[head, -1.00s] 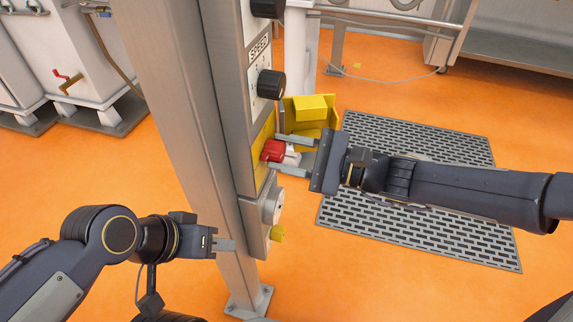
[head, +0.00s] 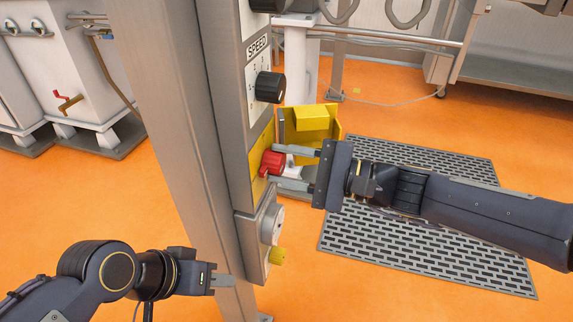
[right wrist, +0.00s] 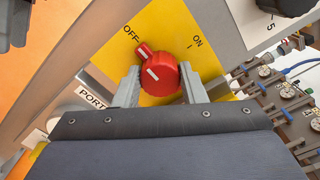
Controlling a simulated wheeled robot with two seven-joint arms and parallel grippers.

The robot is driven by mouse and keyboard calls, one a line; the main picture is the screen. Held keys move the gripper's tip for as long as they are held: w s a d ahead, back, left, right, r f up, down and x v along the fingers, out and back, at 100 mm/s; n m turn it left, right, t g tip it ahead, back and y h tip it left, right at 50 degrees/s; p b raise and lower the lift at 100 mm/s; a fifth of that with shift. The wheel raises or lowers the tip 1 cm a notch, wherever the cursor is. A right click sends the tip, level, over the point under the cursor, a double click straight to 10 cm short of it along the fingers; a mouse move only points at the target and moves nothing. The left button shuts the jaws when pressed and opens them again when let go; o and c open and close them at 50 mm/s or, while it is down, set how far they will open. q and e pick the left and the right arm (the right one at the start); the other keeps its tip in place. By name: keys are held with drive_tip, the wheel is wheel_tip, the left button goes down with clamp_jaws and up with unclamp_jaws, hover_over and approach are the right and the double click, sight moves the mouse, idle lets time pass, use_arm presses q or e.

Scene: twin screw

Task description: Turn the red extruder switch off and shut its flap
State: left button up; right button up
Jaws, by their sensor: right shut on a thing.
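The red extruder switch (head: 272,163) sits on a yellow plate on the steel post, below the SPEED dial. In the right wrist view, the red switch (right wrist: 160,76) has its white-marked pointer toward the OFF label, away from ON. My right gripper (head: 276,166) is shut on the switch, one finger on each side; its fingers also show in the right wrist view (right wrist: 160,88). The yellow flap (head: 318,122) stands open to the right of the switch, behind the right gripper's fingers. My left gripper (head: 224,284) is low at the post, touching nothing I can make out; its finger gap is not visible.
The black SPEED knob (head: 270,87) is just above the switch. A grey round fitting (head: 272,225) and a yellow knob (head: 278,256) are below it. A perforated grey mat (head: 430,240) lies on the orange floor at right. White cabinets (head: 65,75) stand at left.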

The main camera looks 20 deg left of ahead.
drive_tip(key=o, duration=1)
drive_tip(key=d+p, duration=0.2)
drive_tip(key=d, duration=0.6)
drive_tip(key=shift+s, duration=0.15)
